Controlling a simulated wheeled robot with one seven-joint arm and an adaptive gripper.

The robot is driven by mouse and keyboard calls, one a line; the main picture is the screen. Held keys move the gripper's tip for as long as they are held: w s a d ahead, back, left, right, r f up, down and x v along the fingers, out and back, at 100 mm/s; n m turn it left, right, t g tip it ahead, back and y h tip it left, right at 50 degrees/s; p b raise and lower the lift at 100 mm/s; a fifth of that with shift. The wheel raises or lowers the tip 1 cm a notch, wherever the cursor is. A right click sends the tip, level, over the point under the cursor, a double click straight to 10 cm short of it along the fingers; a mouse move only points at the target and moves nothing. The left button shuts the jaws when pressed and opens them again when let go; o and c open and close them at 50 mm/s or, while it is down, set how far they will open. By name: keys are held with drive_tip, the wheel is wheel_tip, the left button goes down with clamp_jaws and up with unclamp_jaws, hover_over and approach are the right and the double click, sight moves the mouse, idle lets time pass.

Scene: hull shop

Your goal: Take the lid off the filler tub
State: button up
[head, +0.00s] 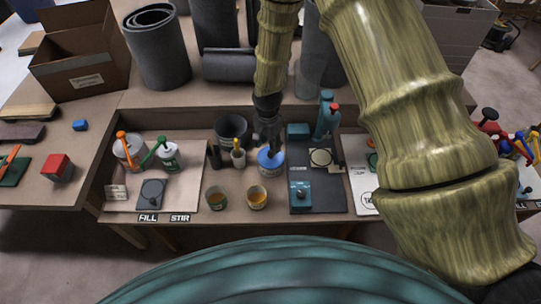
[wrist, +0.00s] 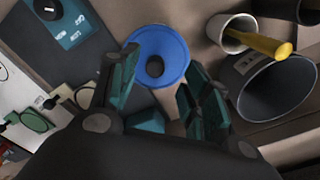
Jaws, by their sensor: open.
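A round blue lid (head: 274,160) with a dark round middle sits on a small tub (head: 273,173), which I take for the filler tub, near the middle of the bench. The blue lid also shows in the wrist view (wrist: 176,60), just beyond my fingertips. My gripper (head: 268,146) is open above the tub, pointing down. In the wrist view my gripper's two fingers (wrist: 163,65) are spread on either side of the lid, and nothing is held. I cannot tell whether the fingers touch the lid. The gripper hides the lid's far side in the head view.
Left of the tub stand a cup (head: 238,158) with a yellow handle and a grey bucket (head: 232,127). Two small open cans (head: 257,198) (head: 216,199) stand in front. A dark mat (head: 320,201) with a teal device (head: 300,194) lies right; a teal bottle (head: 327,120) stands behind.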

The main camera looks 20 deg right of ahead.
drive_tip(key=shift+f, duration=0.15)
drive_tip(key=shift+d+f+p, duration=0.25)
drive_tip(key=shift+f+p, duration=0.25)
drive_tip(key=shift+f, duration=0.45)
drive_tip(key=shift+d+f+p, duration=0.25)
drive_tip(key=shift+f+p, duration=0.25)
drive_tip(key=shift+f, duration=0.45)
drive_tip(key=shift+w+f, duration=0.1)
drive_tip(key=shift+f, duration=0.5)
drive_tip(key=c, duration=0.9)
